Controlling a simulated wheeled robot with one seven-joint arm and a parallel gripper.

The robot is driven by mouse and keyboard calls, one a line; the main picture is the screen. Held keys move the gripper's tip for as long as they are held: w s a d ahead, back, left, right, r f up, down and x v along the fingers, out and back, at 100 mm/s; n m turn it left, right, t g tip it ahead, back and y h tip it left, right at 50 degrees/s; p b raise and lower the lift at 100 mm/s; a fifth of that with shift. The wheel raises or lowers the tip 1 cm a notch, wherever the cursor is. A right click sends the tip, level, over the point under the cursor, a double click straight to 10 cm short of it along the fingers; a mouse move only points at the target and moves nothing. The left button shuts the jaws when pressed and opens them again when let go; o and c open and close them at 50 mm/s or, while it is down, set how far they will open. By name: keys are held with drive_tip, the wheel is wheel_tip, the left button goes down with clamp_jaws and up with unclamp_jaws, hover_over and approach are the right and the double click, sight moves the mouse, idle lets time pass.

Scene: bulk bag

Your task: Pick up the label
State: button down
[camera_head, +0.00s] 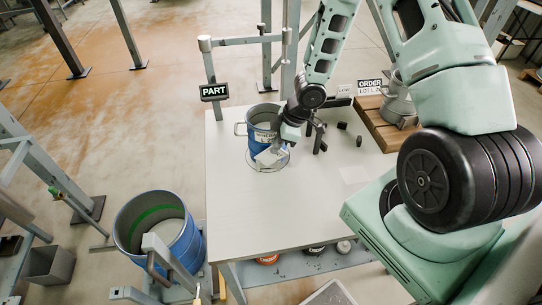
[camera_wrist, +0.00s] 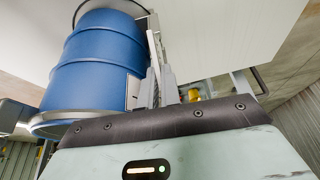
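The label (camera_head: 268,156) is a small pale card at the tips of my gripper (camera_head: 279,146), in front of a blue drum (camera_head: 262,120) on the table. In the wrist view it shows nearly edge-on as a thin pale strip (camera_wrist: 154,58) between the grey fingers of my gripper (camera_wrist: 157,84). The fingers look closed on it. The drum (camera_wrist: 97,60) fills the left of the wrist view, close beside the fingers. A pale patch (camera_wrist: 133,90) on the drum's side is partly hidden by a finger. I cannot tell whether the card touches the drum.
The pale table (camera_head: 285,220) is mostly clear at the front. Small dark objects (camera_head: 320,138) stand right of my gripper. A metal can (camera_head: 398,104) stands on a wooden pallet (camera_head: 378,125) at the back right. A PART sign (camera_head: 214,92) and a large open blue drum (camera_head: 187,245) are at left.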

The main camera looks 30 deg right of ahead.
drive_tip(key=shift+r, duration=0.15)
wheel_tip(320, 180, up, 18)
drive_tip(key=p, duration=1.4)
